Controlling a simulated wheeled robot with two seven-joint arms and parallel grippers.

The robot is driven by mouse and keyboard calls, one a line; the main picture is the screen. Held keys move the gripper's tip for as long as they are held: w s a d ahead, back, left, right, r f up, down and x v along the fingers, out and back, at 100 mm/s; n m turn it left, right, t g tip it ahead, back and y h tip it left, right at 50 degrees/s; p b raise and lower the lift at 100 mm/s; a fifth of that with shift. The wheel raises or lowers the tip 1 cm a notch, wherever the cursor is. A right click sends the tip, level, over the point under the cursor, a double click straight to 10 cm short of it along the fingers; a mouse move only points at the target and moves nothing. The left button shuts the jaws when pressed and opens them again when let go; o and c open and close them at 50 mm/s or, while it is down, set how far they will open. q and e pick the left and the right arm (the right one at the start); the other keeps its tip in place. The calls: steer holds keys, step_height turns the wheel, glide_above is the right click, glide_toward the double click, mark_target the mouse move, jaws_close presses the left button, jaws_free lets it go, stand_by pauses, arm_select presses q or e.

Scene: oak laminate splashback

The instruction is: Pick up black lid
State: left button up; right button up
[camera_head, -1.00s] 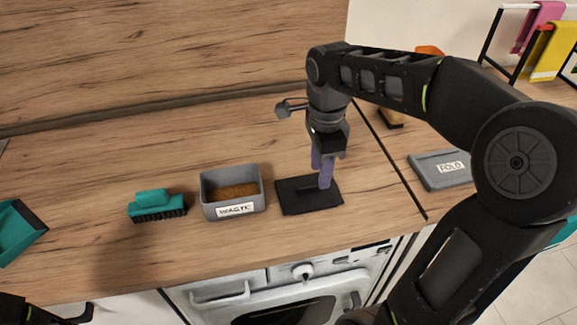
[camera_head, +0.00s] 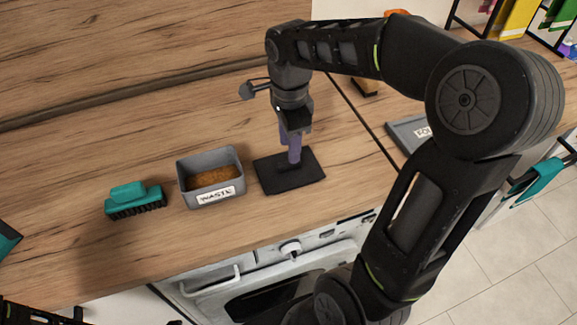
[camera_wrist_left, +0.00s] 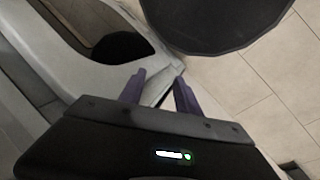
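The black lid (camera_head: 312,178) is a flat dark rectangle lying on the wooden counter, just right of the grey waste box, in the head view. My right gripper (camera_head: 294,160) points down over the middle of the lid, with its purple fingertips at the lid's small raised handle. The fingers overlap from this angle and hide most of the handle, so I cannot tell whether they are shut on it. My left gripper (camera_wrist_left: 158,92) is open and empty in the left wrist view, away from the lid and beside the oven front.
The grey box labelled WASTE (camera_head: 216,195) holds brown crumbs. A teal brush (camera_head: 135,200) lies left of it. A grey labelled lid or tray (camera_head: 405,134) lies on the counter at right, partly behind my arm. An oven (camera_head: 270,280) sits below the counter edge.

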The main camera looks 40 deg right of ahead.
mark_target(289, 167)
steer(key=shift+a+f+p, duration=0.1)
steer(key=shift+f+p, duration=0.5)
steer(key=shift+f, duration=2.05)
steer(key=shift+c, duration=0.2)
jaws_close()
